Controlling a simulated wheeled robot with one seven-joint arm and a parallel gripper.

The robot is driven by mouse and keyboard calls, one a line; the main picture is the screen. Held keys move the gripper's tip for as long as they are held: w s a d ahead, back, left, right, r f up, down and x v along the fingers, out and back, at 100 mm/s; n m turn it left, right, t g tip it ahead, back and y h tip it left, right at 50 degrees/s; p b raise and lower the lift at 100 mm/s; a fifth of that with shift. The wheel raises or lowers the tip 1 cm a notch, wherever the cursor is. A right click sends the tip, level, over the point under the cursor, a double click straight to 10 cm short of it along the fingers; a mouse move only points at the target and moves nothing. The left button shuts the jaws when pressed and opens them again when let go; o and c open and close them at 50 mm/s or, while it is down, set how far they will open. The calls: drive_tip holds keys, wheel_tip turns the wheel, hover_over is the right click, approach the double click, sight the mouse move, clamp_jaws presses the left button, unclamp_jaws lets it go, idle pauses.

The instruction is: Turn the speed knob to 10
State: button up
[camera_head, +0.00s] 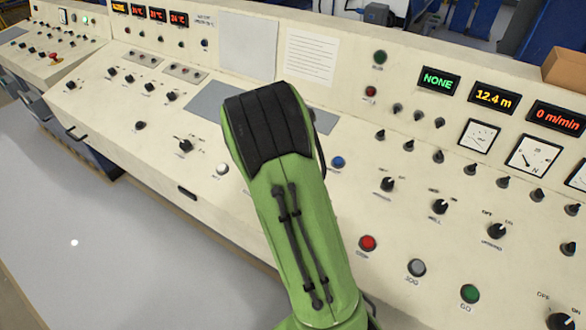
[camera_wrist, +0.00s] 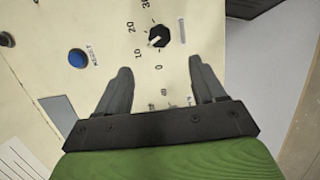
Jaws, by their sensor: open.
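A black knob (camera_wrist: 158,37) with a white pointer mark is in the wrist view, on the cream panel. Printed numbers 0, 10, 20 and 30 run around its left side. The pointer mark faces lower left, toward the side of the 10; its exact reading is too small to tell. I take it for the speed knob, though its name is not legible. My gripper (camera_wrist: 160,66) is open and empty, with its two fingers apart. The knob lies just beyond the fingertips, between their lines, and no contact shows. In the head view my green arm hides the gripper and this knob.
A blue button (camera_wrist: 77,58) is left of the knob; a blue button (camera_head: 337,162) also shows in the head view. Several knobs and a red button (camera_head: 367,243) stand right of my arm. The speed display (camera_head: 557,118) reads 0 m/min.

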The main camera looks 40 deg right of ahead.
drive_tip(key=v, duration=0.4)
drive_tip(key=shift+r, duration=0.1)
